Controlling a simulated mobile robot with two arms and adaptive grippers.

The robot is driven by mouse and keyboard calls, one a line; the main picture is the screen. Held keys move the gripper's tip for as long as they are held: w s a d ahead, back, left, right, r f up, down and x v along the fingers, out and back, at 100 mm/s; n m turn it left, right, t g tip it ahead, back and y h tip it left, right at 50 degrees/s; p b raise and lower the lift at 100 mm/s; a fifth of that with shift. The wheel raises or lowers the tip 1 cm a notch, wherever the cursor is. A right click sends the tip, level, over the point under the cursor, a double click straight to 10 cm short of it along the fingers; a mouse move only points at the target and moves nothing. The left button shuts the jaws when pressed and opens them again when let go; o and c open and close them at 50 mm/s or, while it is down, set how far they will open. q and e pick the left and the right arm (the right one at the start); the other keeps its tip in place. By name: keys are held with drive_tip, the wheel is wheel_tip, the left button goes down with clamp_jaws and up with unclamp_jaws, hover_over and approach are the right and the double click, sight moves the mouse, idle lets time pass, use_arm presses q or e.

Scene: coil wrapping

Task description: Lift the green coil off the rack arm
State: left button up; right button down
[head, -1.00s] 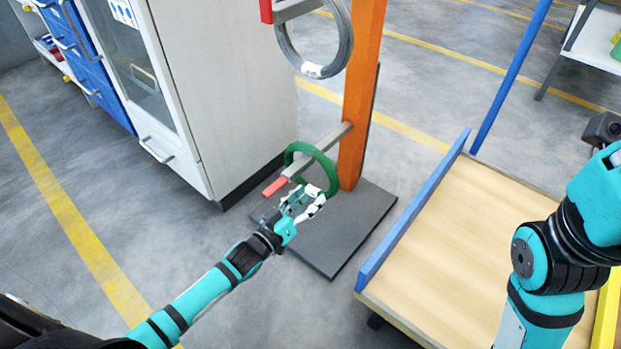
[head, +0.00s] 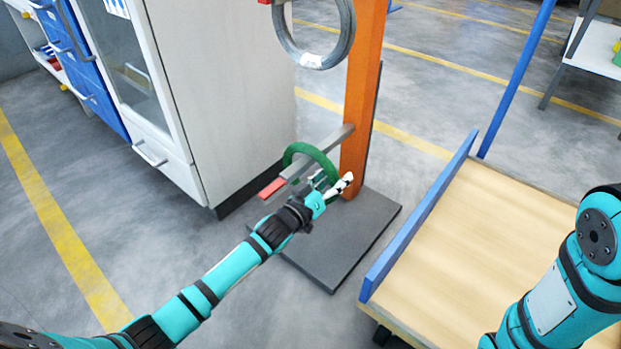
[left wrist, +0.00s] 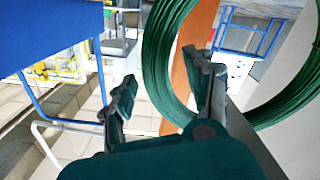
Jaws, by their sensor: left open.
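The green coil (head: 312,151) hangs around the grey rack arm (head: 332,139), whose red tip (head: 272,188) points left. My left gripper (head: 333,184) is open beside the coil's lower right side and hides part of it. In the left wrist view the coil (left wrist: 158,55) is a large ring close by. Its near-side rim appears between the two open fingers (left wrist: 163,92), with the right finger overlapping the ring. I cannot tell whether a finger touches it. My right arm shows at the right, but its gripper is out of view.
The orange rack post (head: 362,110) stands on a dark base plate (head: 345,245). A grey coil (head: 312,60) hangs above. A white cabinet (head: 225,90) stands close on the left. A wooden cart (head: 460,265) with a blue edge is on the right.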

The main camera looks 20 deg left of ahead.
use_arm(q)
clamp_jaws()
idle(0.6)
idle(0.3)
